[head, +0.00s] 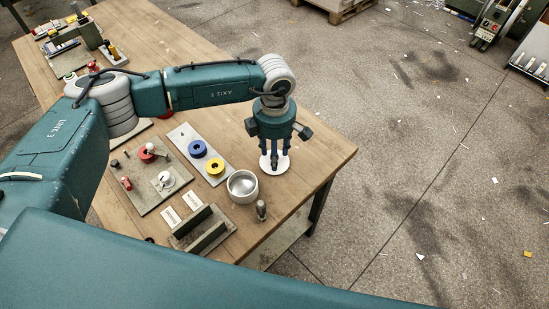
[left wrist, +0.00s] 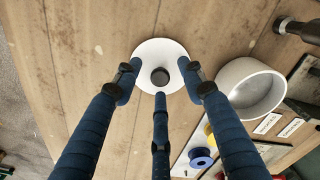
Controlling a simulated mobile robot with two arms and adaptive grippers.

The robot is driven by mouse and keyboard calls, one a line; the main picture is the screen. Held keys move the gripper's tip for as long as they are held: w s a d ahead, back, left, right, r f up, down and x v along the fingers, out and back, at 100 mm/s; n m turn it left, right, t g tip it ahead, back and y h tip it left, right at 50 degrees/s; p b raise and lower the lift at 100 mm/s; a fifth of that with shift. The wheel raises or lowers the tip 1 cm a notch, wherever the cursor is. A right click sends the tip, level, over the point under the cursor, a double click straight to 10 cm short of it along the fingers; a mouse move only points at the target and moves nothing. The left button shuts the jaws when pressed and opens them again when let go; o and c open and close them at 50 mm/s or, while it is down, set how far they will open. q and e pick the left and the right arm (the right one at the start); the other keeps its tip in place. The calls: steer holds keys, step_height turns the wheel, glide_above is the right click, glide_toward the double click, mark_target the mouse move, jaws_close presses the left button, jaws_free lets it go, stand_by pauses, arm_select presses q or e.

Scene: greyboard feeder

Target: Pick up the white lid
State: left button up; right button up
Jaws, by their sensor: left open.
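The white lid (head: 284,164) is a flat round disc on the wooden table near its right end. In the left wrist view the lid (left wrist: 152,48) shows a dark round knob (left wrist: 160,77) at its middle. My left gripper (head: 275,160) is above the lid, pointing down. In the left wrist view its three fingers (left wrist: 161,80) are spread around the knob, with gaps between them and it. The gripper holds nothing. The fingers hide part of the lid. My right gripper is not in view.
A white open pot (head: 243,197) stands left of the lid, with a small metal cylinder (head: 261,210) in front of it. A light plate with blue (head: 198,148) and yellow (head: 215,167) rings lies further left. The table's right edge (head: 335,168) is close to the lid.

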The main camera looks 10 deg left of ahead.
arm_select(q)
steer(key=c, duration=1)
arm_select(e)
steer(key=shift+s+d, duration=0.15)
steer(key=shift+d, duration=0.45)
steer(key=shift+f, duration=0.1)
